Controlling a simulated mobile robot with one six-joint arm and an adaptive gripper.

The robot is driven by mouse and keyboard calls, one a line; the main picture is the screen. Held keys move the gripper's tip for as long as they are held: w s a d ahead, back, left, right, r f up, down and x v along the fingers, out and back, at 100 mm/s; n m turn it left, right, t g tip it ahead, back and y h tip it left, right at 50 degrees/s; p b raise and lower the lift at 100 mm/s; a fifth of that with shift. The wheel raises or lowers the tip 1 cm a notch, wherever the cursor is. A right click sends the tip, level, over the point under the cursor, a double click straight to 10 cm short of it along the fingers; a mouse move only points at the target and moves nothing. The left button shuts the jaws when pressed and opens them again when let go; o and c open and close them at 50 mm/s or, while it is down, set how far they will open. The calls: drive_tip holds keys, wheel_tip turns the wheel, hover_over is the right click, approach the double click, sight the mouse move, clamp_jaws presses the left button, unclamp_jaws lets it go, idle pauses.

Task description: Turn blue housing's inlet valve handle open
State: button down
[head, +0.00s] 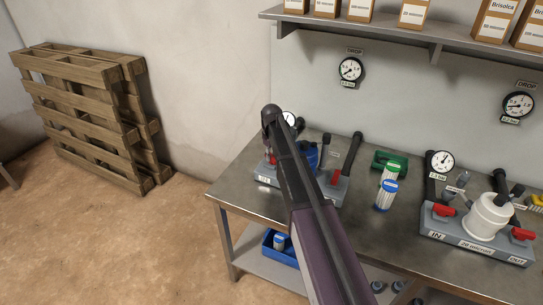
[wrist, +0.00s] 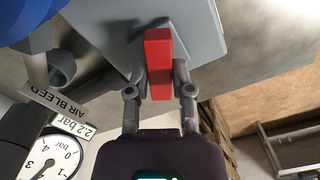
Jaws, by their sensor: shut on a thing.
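The blue housing (head: 311,155) stands on a grey base at the left of the bench, partly behind my arm. Its blue side also shows at the top left of the wrist view (wrist: 28,18). The red valve handle (wrist: 159,50) is in the middle of the wrist view, in front of the grey base. My gripper (wrist: 160,82) has one finger on each side of this handle and is shut on it. Another red handle (head: 336,177) shows at the base's right end.
A white housing (head: 488,216) with red handles stands on the bench at right. A green-topped piece (head: 390,160) and a blue-capped cartridge (head: 386,195) stand between. A shelf with boxes (head: 435,48) hangs above. A pallet (head: 85,110) leans at left.

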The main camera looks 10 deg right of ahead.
idle(0.3)
drive_tip(key=c, duration=0.5)
unclamp_jaws()
